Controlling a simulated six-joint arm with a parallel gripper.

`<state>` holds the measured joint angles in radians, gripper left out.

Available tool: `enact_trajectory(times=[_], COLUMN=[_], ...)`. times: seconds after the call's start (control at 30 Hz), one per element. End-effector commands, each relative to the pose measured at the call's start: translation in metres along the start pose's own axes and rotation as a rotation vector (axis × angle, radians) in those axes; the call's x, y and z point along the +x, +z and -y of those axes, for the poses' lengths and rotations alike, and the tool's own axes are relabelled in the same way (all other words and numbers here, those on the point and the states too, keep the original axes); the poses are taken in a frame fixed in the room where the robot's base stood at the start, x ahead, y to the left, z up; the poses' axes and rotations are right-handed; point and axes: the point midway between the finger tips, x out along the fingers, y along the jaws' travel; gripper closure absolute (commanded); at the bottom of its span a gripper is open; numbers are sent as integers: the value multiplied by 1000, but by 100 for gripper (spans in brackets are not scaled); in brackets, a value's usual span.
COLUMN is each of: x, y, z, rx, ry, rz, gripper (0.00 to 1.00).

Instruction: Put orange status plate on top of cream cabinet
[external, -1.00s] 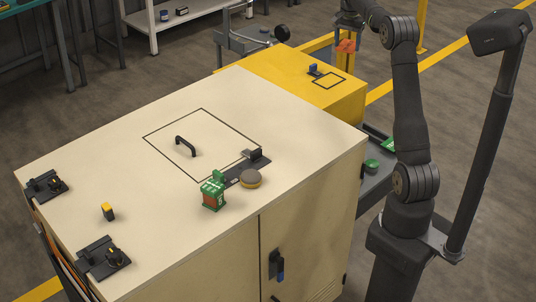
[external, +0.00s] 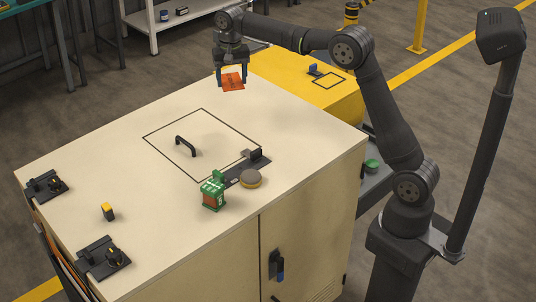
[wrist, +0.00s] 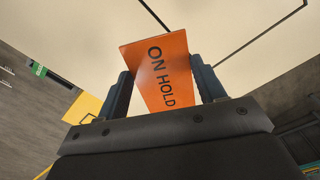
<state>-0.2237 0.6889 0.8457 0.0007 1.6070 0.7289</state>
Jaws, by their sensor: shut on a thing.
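The orange status plate (external: 233,82) is held between the blue fingers of my gripper (external: 232,76), above the back part of the cream cabinet (external: 95,165). In the wrist view the plate (wrist: 160,75) reads "ON HOLD" and sits between the two fingers of my gripper (wrist: 163,88). The plate is clear of the cabinet top. The cabinet top (wrist: 225,25) fills the upper part of the wrist view.
A yellow cabinet (external: 335,100) stands behind. The top's back left is bare.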

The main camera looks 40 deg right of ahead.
Motion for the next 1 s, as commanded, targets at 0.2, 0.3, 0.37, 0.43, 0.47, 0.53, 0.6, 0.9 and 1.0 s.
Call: enact_trajectory(times=[0.2, 0.3, 0.37, 0.43, 0.47, 0.53, 0.6, 0.9, 1.0], x=[0, 0, 0, 0, 0, 0, 0, 0, 19], y=[82, 123, 148, 178, 191, 216, 238, 297, 293], z=[78, 108, 124, 142, 148, 161, 170, 191, 190], rx=[-165, -237, -279, -328, -348, -389, -423, -513, -506], ry=[0, 0, 0, 0, 0, 0, 0, -1, 2], rz=[0, 0, 0, 0, 0, 0, 0, 0, 2], gripper=[60, 60, 60, 60, 60, 60, 60, 60, 60])
